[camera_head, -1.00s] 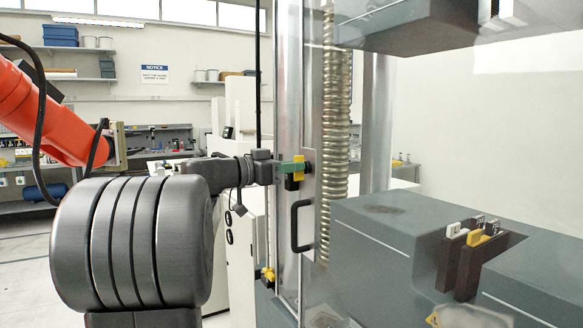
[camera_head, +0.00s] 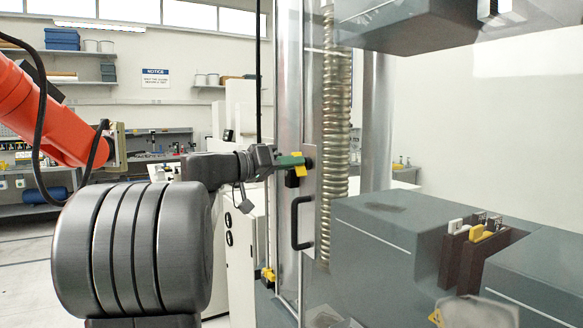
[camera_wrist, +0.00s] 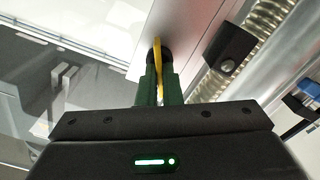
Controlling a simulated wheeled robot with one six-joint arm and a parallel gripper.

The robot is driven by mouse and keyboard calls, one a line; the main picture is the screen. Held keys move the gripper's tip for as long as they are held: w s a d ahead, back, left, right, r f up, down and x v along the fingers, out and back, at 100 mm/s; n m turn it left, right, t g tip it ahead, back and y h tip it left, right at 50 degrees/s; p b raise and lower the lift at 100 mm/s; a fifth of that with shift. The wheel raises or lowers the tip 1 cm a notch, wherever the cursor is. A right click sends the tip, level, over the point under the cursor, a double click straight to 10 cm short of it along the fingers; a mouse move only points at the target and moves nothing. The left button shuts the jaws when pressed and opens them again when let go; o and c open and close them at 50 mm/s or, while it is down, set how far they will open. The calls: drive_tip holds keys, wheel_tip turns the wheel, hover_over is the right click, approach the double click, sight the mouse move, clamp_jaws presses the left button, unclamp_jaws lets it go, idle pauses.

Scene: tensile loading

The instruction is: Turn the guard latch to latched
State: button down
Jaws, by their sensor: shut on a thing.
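The guard latch (camera_head: 299,170) is a small yellow tab by a black round knob on the clear guard's metal edge strip. It is tilted a little in the head view. My gripper (camera_head: 291,161) reaches it from the left, with green fingers shut on the tab. In the wrist view the yellow latch (camera_wrist: 157,55) runs between the two green fingers of my gripper (camera_wrist: 160,82), with the black knob beyond it. The fingers hide part of the tab.
A black guard handle (camera_head: 298,222) is below the latch. A yellow and black part (camera_head: 267,275) sits lower on the frame. Behind the guard are a ribbed metal column (camera_head: 335,150) and a dark holder with light and yellow pieces (camera_head: 468,250).

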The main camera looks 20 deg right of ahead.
drive_tip(key=n+p, duration=0.1)
drive_tip(key=n, duration=0.3)
drive_tip(key=n+p, duration=0.1)
drive_tip(key=n, duration=0.7)
drive_tip(key=shift+w+f+p, duration=0.15)
drive_tip(key=shift+f+p, duration=0.1)
drive_tip(key=shift+p, duration=0.15)
idle(0.3)
drive_tip(key=c, duration=1.6)
unclamp_jaws()
drive_tip(key=s+a+b, duration=0.1)
drive_tip(key=a, duration=1.2)
drive_tip(key=shift+a, duration=0.4)
